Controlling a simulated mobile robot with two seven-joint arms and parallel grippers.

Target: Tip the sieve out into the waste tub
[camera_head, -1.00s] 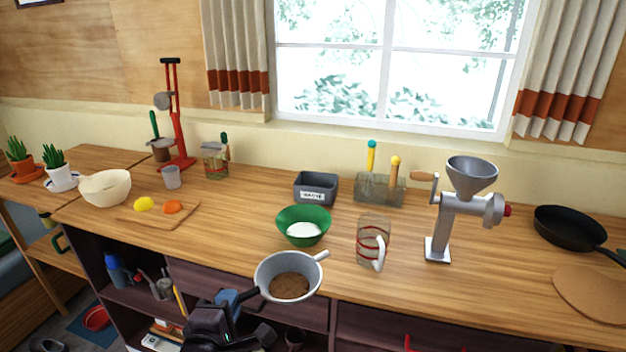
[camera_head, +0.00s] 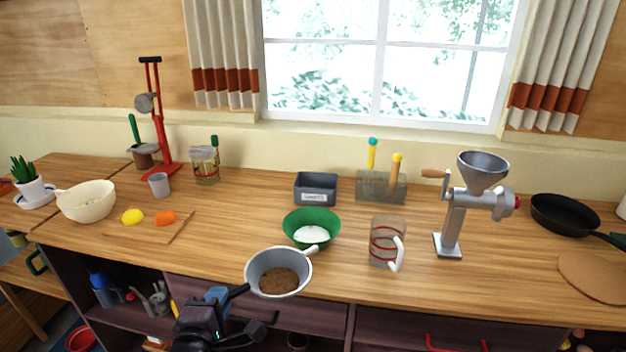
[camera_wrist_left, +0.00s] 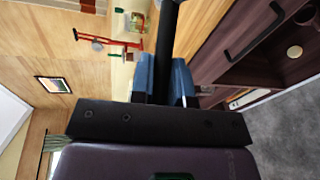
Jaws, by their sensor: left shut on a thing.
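The grey sieve (camera_head: 276,259) holds brown matter (camera_head: 279,281) and looks about upright in the head view, over the counter's front edge. My left gripper (camera_head: 224,296) is shut on the sieve's dark handle, left of its bowl. In the left wrist view the black handle (camera_wrist_left: 167,45) runs between the blue fingertips (camera_wrist_left: 164,82). The dark grey tub with a white label (camera_head: 316,186) stands at the back of the counter, beyond the sieve; its lettering is too small to read surely. My right gripper is not seen.
A green bowl (camera_head: 311,217) with white contents stands between sieve and tub. A clear jug with red bands (camera_head: 386,243) is to its right, then a metal grinder (camera_head: 455,225). A holder with two knobbed tools (camera_head: 381,188) stands beside the tub.

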